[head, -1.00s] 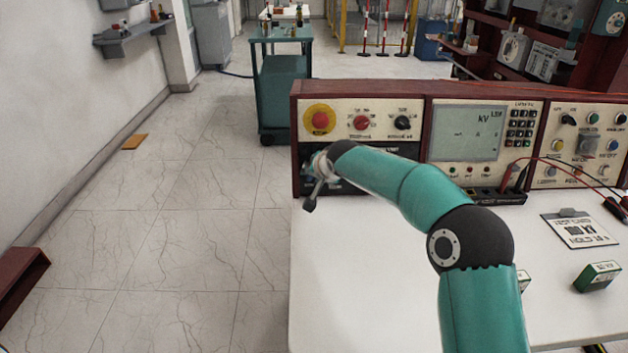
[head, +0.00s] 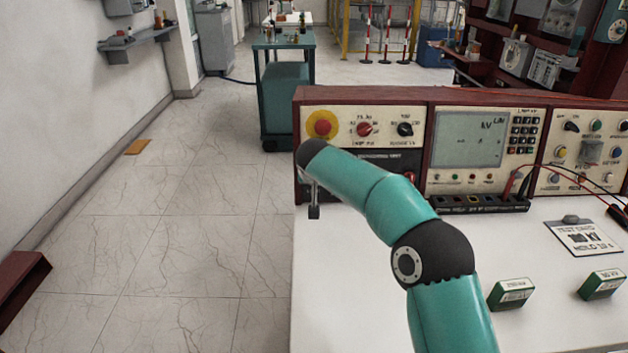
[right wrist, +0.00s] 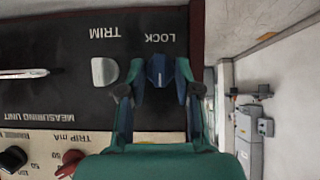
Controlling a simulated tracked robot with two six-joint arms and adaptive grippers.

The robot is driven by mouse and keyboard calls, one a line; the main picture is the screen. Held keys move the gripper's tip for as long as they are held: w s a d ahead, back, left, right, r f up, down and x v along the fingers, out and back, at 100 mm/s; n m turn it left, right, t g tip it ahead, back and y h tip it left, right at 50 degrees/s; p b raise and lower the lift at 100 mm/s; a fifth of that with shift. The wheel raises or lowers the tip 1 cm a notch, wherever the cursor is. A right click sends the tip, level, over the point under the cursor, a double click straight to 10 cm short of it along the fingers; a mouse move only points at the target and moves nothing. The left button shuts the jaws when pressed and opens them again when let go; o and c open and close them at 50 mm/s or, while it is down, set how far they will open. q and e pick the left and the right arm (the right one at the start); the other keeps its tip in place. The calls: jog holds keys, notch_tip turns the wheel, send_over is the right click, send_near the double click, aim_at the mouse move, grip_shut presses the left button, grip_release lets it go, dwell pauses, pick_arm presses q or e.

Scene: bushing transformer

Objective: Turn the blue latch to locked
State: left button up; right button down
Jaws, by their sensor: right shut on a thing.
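The blue latch (right wrist: 157,68) sits on a black panel beneath the word LOCK, which appears upside down in the right wrist view. My right gripper (right wrist: 160,74) is shut on it, with one finger on each side. The latch stands roughly in line with the fingers. In the head view my teal right arm covers the latch and most of the gripper at the left end of the bench console (head: 480,100). My left gripper is not in view.
Next to the latch is a pale TRIM knob (right wrist: 104,71). A red emergency button (head: 322,124) sits above my wrist. Green boxes (head: 511,294) and a test card (head: 582,237) lie on the white bench.

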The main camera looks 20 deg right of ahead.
jog(key=shift+s+f, duration=0.1)
jog(key=shift+f, duration=0.15)
jog(key=c, duration=1.2)
grip_release()
jog(key=shift+d, duration=0.1)
jog(key=shift+r, duration=0.15)
jog(key=shift+s+r, duration=0.1)
jog(key=shift+r, duration=0.05)
jog(key=v, duration=1.1)
jog(key=shift+s, duration=0.2)
jog(key=shift+r, duration=0.15)
